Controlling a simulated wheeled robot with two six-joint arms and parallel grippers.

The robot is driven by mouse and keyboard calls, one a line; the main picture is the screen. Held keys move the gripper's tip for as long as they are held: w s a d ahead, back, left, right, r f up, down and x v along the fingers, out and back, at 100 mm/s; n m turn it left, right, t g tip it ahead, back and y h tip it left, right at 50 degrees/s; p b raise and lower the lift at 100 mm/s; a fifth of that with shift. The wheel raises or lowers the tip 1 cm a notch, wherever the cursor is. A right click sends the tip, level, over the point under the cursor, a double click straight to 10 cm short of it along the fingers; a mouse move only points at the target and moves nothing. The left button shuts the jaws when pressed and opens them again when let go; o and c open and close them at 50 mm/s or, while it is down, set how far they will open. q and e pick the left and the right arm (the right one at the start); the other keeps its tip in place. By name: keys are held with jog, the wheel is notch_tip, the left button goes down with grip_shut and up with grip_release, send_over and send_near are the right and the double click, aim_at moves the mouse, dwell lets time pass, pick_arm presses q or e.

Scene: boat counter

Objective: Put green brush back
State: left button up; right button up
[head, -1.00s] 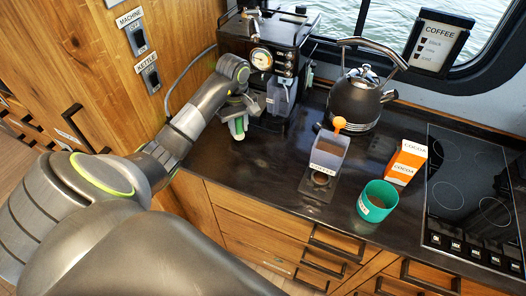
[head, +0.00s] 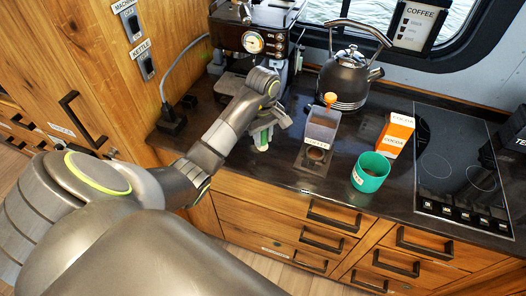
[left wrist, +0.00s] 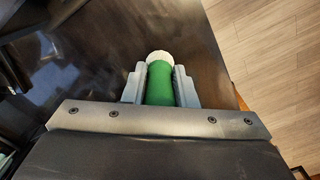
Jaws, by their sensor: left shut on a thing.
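The green brush (left wrist: 159,84) is between the fingers of my left gripper (left wrist: 159,90), with its pale tip pointing away in the left wrist view. In the head view my left gripper (head: 263,128) holds the green brush (head: 262,138) over the counter near its front edge. It is to the left of the grey coffee container. I cannot tell whether the brush touches the counter. My right gripper is not in view.
A grey container (head: 321,127) with an orange scoop, a teal cup (head: 370,172) and a cocoa box (head: 396,134) stand to the right. The coffee machine (head: 250,40) and kettle (head: 345,80) are behind. The cooktop (head: 455,160) is at the right.

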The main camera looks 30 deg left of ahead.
aim_at(263, 146)
pick_arm(q)
jog(key=shift+f, duration=0.5)
jog(key=shift+f+b, duration=0.4)
jog(key=shift+b, duration=0.2)
jog(key=shift+f+p, duration=0.25)
jog(key=shift+p, duration=0.05)
jog(key=shift+f, duration=0.95)
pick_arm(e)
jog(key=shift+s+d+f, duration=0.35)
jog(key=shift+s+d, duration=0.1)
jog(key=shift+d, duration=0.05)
pick_arm(q)
jog(key=shift+f, duration=0.1)
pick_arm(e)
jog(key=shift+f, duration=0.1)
